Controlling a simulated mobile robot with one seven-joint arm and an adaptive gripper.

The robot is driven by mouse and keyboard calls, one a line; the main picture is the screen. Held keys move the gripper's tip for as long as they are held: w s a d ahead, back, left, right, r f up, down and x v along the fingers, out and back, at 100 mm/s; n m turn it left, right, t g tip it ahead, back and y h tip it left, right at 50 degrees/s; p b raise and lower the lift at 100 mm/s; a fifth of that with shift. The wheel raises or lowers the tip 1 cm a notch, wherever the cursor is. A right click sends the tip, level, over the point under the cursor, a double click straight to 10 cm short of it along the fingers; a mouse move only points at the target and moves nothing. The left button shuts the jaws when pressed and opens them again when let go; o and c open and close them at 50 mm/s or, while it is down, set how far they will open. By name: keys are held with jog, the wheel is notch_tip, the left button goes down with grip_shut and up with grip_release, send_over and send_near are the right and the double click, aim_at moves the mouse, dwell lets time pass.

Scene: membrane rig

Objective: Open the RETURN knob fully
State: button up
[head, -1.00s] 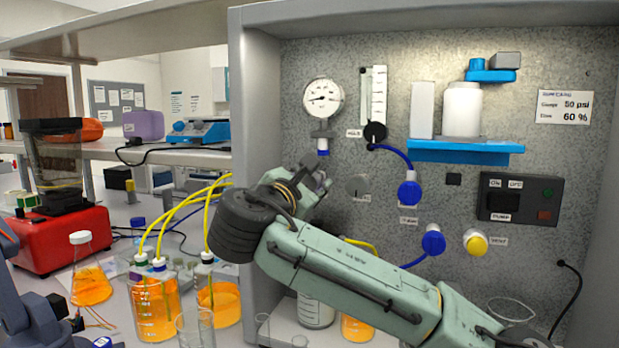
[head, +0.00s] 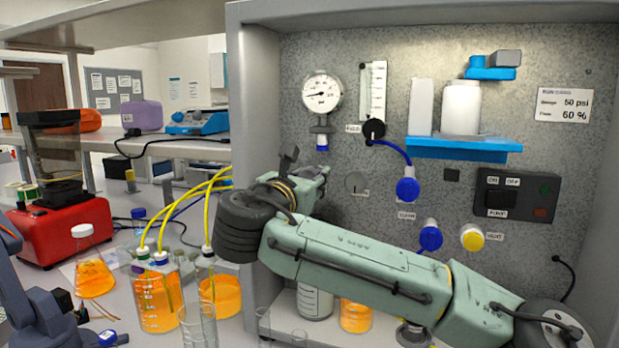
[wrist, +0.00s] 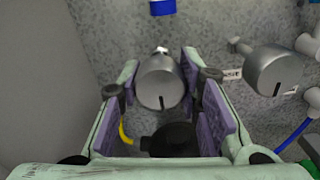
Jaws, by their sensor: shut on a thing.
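In the wrist view a round silver knob (wrist: 160,82) with a dark pointer line sits between the purple-padded fingers of my gripper (wrist: 167,88). The fingers are shut on it from both sides, and the pointer line points down in the picture. The knob's label cannot be read. A second silver knob (wrist: 275,70), also with a dark line, stands apart to the right. In the head view my gripper (head: 315,178) is at the panel's left part, and the held knob is hidden behind it. A grey knob (head: 355,182) shows just right of it.
A pressure gauge (head: 322,92) and a flowmeter (head: 373,92) are above my gripper. Blue valve fittings (head: 408,189), a yellow knob (head: 472,237) and a pump switch box (head: 517,197) are to the right. Flasks with yellow tubes (head: 157,290) stand below left.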

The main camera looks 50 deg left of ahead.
jog(key=o, duration=1.2)
jog(key=shift+v, duration=6)
